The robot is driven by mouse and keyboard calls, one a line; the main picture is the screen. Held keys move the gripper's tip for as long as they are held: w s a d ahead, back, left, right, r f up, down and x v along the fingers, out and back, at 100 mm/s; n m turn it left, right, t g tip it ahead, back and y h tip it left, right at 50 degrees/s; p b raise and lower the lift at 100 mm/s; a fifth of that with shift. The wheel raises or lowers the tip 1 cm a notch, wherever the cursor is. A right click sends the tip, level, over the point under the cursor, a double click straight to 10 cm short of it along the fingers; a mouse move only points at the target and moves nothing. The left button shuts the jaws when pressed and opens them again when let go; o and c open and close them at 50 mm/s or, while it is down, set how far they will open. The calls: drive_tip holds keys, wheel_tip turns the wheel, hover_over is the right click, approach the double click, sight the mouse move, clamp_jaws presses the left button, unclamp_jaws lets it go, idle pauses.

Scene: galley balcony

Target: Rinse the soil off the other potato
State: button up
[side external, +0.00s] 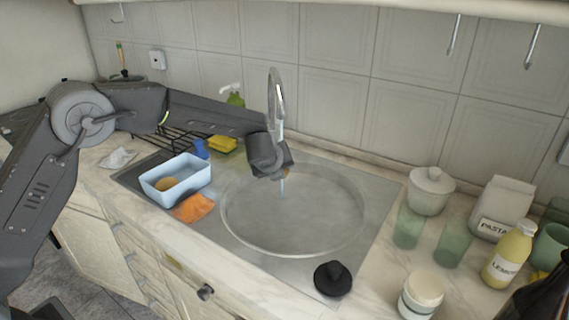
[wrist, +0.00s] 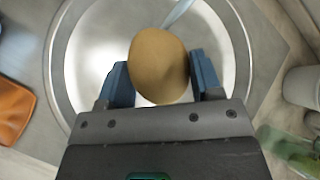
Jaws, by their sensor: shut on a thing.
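My gripper (wrist: 160,82) is shut on a brown potato (wrist: 158,66), with one blue finger on each side of it. In the side view my gripper (side external: 285,172) is over the round steel sink (side external: 235,222), below the chrome tap (side external: 276,88). A thin stream of water (side external: 282,188) shows beneath my gripper, and it meets the potato's far edge in the wrist view (wrist: 179,13). The potato's visible face looks plain brown, with no clear soil patches; its underside is hidden. Another yellowish potato (side external: 166,184) lies in the light blue tub (side external: 181,197) left of the sink.
An orange cloth (side external: 194,208) lies by the tub. A yellow sponge (side external: 222,144) and blue item (side external: 201,149) sit behind it. A black plug (side external: 333,278) is at the sink's front right. Green glasses (side external: 408,227), jars and a lemon bottle (side external: 508,254) crowd the right counter.

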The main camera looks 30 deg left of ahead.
drive_tip(key=shift+s+a, duration=0.15)
drive_tip(key=shift+s, duration=1.2)
drive_tip(key=shift+s+a, duration=0.1)
drive_tip(key=shift+s, duration=1.25)
drive_tip(key=shift+s, duration=0.1)
drive_tip(key=s+r, duration=0.4)
drive_tip(key=shift+s+a, duration=0.25)
drive_tip(key=shift+s, duration=0.15)
